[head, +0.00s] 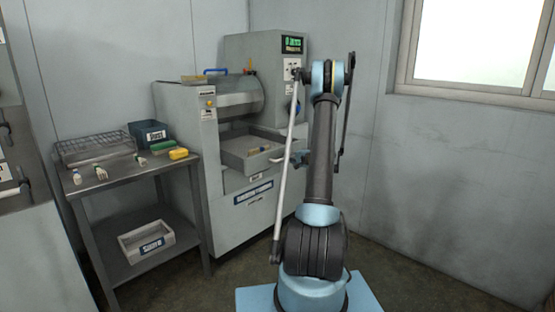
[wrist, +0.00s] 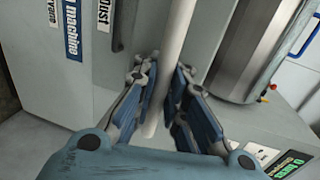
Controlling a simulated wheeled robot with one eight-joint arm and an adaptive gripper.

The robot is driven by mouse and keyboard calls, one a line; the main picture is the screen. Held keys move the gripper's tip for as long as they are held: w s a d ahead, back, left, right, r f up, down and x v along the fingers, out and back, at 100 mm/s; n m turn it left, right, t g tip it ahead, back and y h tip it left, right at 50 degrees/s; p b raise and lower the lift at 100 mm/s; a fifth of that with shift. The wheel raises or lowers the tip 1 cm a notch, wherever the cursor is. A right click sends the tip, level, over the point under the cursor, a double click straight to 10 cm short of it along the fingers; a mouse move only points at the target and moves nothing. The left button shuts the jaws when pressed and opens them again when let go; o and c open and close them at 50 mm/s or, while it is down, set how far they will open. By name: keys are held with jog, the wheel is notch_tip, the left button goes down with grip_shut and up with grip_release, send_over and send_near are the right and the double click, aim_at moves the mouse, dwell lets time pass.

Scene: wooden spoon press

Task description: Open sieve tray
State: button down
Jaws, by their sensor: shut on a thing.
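The grey sieve tray (head: 238,158) sits in the opening of the grey press machine (head: 228,208) and juts out at its front. A few small tan pieces (head: 258,150) lie in it. My gripper (head: 277,159) is at the right end of the tray's front, partly hidden behind my arm. In the wrist view, the blue and grey fingers of my gripper (wrist: 160,105) are shut around a pale round bar (wrist: 172,45), apparently the tray's handle. The tray's inside is not clear in the wrist view.
A metal drum (head: 236,95) and a control panel with a green display (head: 292,44) are above the tray. At left, a steel table (head: 130,182) holds a wire basket (head: 95,149), a dark blue bin (head: 148,134) and small items. A light bin (head: 147,241) stands below.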

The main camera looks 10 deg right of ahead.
jog(key=f+v, duration=0.1)
jog(key=v, duration=0.5)
jog(key=shift+s+d+f, duration=0.15)
jog(key=shift+s, duration=0.25)
jog(key=c, duration=1.6)
grip_release()
jog(key=v, duration=1.1)
jog(key=shift+s+d, duration=0.25)
jog(key=shift+s, duration=0.05)
